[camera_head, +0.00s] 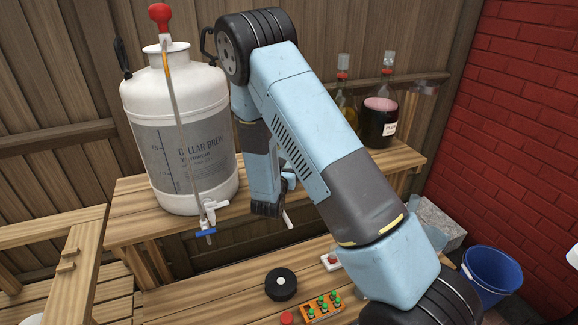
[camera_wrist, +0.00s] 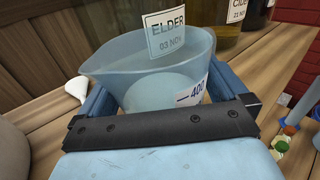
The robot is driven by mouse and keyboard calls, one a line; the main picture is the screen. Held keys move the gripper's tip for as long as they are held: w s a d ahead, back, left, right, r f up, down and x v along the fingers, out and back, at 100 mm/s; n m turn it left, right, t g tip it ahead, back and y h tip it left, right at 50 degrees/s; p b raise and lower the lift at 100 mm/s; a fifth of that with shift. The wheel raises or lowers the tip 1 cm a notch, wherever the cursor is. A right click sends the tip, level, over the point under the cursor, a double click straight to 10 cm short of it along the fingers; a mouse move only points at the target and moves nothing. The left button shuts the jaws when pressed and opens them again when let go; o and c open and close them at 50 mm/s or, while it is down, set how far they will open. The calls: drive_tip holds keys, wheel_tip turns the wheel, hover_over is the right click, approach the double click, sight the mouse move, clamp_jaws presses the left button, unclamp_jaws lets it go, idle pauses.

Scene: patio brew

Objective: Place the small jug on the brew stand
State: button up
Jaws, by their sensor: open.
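The small jug (camera_wrist: 135,60) is translucent pale blue, with a pouring lip on its left and a mark reading 400. It fills the middle of the wrist view. My gripper (camera_wrist: 160,92) is open, with a blue finger on each side of the jug. I cannot tell whether the fingers touch it. In the head view my arm hides the jug and most of the gripper. A wooden stand (camera_head: 125,228) has a raised shelf and a lower top in front; I cannot tell which part is the brew stand.
A large white keg (camera_head: 185,105) with a tap stands on the left of the shelf. A dark demijohn (camera_head: 377,118) stands at its right end. A black disc (camera_head: 281,284) and an orange bottle crate (camera_head: 320,308) sit on the lower top. A blue bucket (camera_head: 491,278) is at right.

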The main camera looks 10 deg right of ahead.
drive_tip(key=shift+r, duration=0.1)
drive_tip(key=v, duration=1.2)
drive_tip(key=s+d+r+m+g+h, duration=0.2)
drive_tip(key=s+d+r+m+g, duration=0.45)
drive_tip(key=d+r+m, duration=0.25)
drive_tip(key=s+d+r+m+g+h, duration=0.2)
drive_tip(key=s+d+r+m+g, duration=0.4)
drive_tip(key=d+r+m+g, duration=0.3)
drive_tip(key=s+a+r+m+t+y, duration=0.2)
drive_tip(key=s+r+m+y, duration=0.4)
drive_tip(key=s, duration=0.1)
drive_tip(key=s+a+r+m+t+y, duration=0.2)
drive_tip(key=s+r+m+t+y, duration=0.1)
drive_tip(key=s+r+m+y, duration=0.3)
drive_tip(key=shift+s+a+m, duration=0.4)
drive_tip(key=shift+s+m, duration=0.2)
drive_tip(key=shift+s, duration=0.35)
drive_tip(key=shift+r, duration=0.1)
